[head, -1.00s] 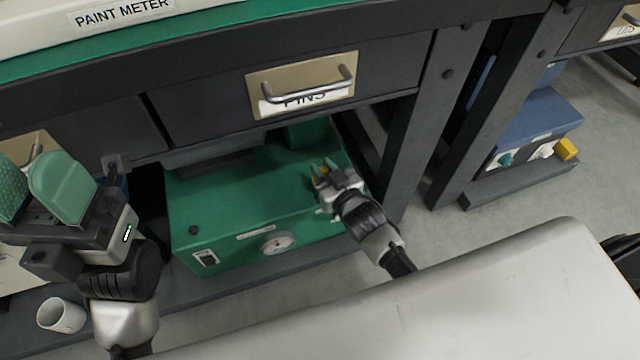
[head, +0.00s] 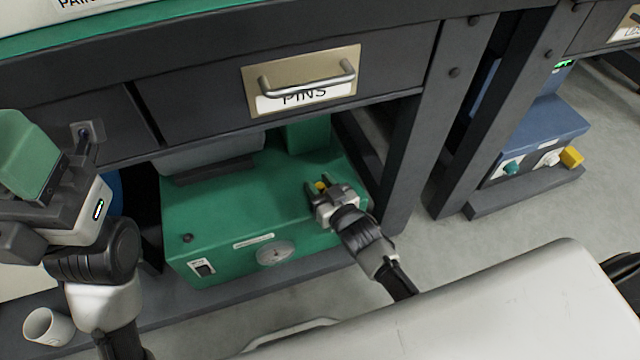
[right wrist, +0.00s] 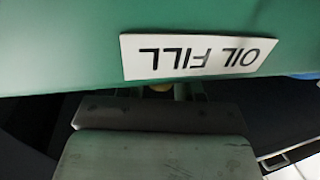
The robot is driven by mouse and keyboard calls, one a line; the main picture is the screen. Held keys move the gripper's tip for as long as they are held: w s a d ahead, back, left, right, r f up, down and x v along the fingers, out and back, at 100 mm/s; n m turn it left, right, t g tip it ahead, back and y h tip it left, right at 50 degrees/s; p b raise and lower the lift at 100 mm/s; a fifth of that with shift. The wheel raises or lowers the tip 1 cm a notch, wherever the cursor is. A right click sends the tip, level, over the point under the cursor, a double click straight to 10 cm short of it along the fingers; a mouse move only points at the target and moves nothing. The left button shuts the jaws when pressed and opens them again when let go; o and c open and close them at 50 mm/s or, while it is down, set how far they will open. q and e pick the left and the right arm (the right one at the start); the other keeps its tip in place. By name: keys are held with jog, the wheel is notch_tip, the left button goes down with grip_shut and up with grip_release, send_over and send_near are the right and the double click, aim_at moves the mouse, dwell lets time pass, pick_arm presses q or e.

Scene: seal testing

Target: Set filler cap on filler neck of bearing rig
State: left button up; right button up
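The bearing rig (head: 235,210) is a green box on the low shelf under the bench. My right gripper (head: 321,186) is over the right part of its top, with its fingers on either side of a small yellow piece, which I take to be the filler cap (head: 321,188). In the right wrist view a small tan bit of it (right wrist: 160,87) shows past the fingers (right wrist: 158,112), close to the OIL FILL label (right wrist: 200,57). The filler neck cannot be made out. My left gripper (head: 12,150) is at the left edge, partly cut off, its visible finger clear of any object.
The PINS drawer (head: 305,82) and bench front overhang the rig. A bench leg (head: 408,130) stands just right of it. A white mug (head: 48,327) is at lower left. A blue unit with a yellow knob (head: 540,135) stands at right.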

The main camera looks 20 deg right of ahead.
jog(key=shift+o, duration=0.9)
